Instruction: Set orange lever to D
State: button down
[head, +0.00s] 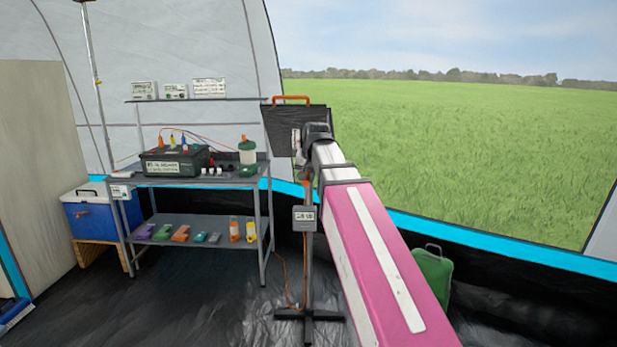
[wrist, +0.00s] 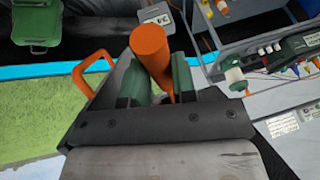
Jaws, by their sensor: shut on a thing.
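The orange lever (wrist: 150,48) shows in the wrist view as a thick orange rod with a round end. It stands between the two green finger pads of my gripper (wrist: 160,85), which is shut on it. In the head view my gripper (head: 298,143) is at the far end of my arm, in front of a dark panel (head: 276,125) with an orange carry handle (head: 291,98) on top. My arm and wrist hide the lever's base and much of the panel. I cannot read a letter D or any position mark.
A grey stand (head: 310,265) carries a small grey box with a display (head: 305,213). To the left is a shelf table (head: 190,180) with a dark green battery box (head: 176,160) and coloured parts. A green case (head: 433,270) stands on the right. An orange cable hangs by the stand.

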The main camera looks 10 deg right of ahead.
jog(key=c, duration=0.9)
grip_release()
jog(key=v, duration=1)
jog(key=shift+s+d+r, duration=0.1)
jog(key=shift+s+r, duration=0.1)
jog(key=shift+r, duration=0.15)
